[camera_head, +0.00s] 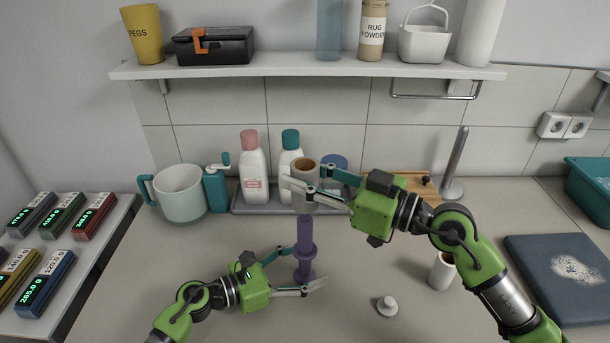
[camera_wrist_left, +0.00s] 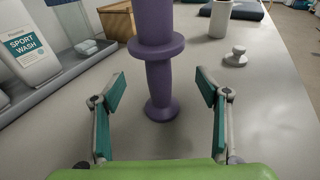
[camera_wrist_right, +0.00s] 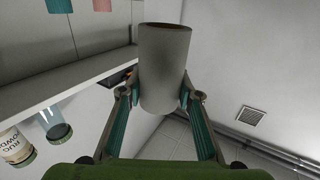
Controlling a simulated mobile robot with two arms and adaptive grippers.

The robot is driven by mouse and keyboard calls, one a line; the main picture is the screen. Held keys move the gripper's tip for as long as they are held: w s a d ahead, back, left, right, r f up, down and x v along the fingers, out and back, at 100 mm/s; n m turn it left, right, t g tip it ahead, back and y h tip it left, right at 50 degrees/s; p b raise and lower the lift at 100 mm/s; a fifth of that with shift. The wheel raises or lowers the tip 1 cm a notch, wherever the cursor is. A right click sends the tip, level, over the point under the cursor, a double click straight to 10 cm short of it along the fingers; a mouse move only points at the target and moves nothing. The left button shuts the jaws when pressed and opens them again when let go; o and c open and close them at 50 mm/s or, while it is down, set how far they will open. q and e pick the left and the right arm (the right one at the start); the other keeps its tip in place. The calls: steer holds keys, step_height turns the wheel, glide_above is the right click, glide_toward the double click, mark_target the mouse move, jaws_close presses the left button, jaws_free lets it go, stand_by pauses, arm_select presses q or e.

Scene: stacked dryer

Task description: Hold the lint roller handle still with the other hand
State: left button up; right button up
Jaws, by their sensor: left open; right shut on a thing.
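The purple lint roller handle (camera_head: 305,245) stands upright on the counter, with a flange partway up and a round foot. A grey roll with a brown core (camera_head: 303,190) sits at its top. My right gripper (camera_head: 300,187) is shut on this roll; the roll (camera_wrist_right: 164,70) also shows between its fingers in the right wrist view. My left gripper (camera_head: 305,270) is open at the lower handle. In the left wrist view the handle (camera_wrist_left: 160,85) stands between the spread fingers, with gaps on both sides.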

arm_select(q)
steer(key=o, duration=0.6)
steer(key=v, duration=1.2)
steer(key=shift+f, duration=0.1)
steer(key=x, duration=1.1)
steer(key=shift+w+d, duration=0.15)
steer(key=shift+d, duration=0.05)
steer(key=shift+w+d, duration=0.15)
steer(key=shift+d, duration=0.15)
arm_select(e)
steer(key=shift+f, duration=0.9)
